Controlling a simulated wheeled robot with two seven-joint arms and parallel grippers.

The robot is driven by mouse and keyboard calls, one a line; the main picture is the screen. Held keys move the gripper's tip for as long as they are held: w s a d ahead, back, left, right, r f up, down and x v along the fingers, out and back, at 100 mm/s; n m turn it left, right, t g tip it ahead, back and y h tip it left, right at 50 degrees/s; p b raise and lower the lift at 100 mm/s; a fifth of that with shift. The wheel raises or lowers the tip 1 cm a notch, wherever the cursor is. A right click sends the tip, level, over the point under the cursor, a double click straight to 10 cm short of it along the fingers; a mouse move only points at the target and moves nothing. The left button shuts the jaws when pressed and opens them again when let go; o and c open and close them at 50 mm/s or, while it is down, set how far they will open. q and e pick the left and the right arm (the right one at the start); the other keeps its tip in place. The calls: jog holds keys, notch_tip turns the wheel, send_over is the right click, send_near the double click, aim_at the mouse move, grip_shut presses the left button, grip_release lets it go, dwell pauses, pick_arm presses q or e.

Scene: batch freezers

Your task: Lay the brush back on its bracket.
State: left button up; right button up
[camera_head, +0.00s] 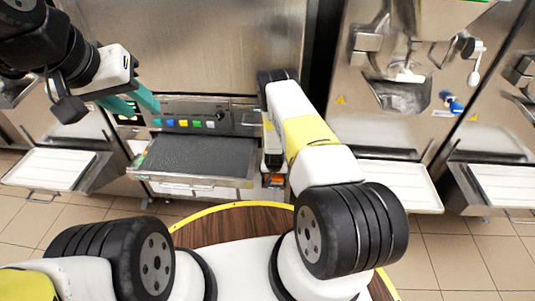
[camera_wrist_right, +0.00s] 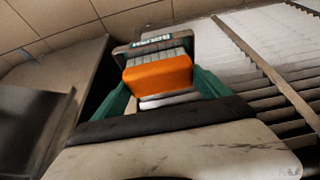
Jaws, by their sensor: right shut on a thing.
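In the right wrist view, an orange block with pale grey ribbed rows behind it, which I take as the brush (camera_wrist_right: 158,74), sits between the teal fingers of my right gripper (camera_wrist_right: 162,88). The gripper is shut on it. In the head view only a small orange patch of the brush (camera_head: 274,180) shows below my right arm, beside the black tray; the right fingers are mostly hidden. My left gripper (camera_head: 132,103) is at the upper left, its teal fingers apart and nothing between them. I cannot make out the bracket for certain in either view.
A black-topped tray (camera_head: 200,157) juts out under a panel of coloured buttons (camera_head: 190,118). Steel freezers stand left and right, with white trays (camera_head: 50,168) (camera_head: 398,184). A wood-topped round surface with a yellow rim (camera_head: 228,208) is close below. Tiled floor lies between.

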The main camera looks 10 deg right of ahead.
jog(key=shift+f, duration=0.1)
jog(key=o, duration=1)
jog(key=shift+o, duration=0.2)
jog(key=v, duration=1.2)
jog(key=shift+s, duration=0.1)
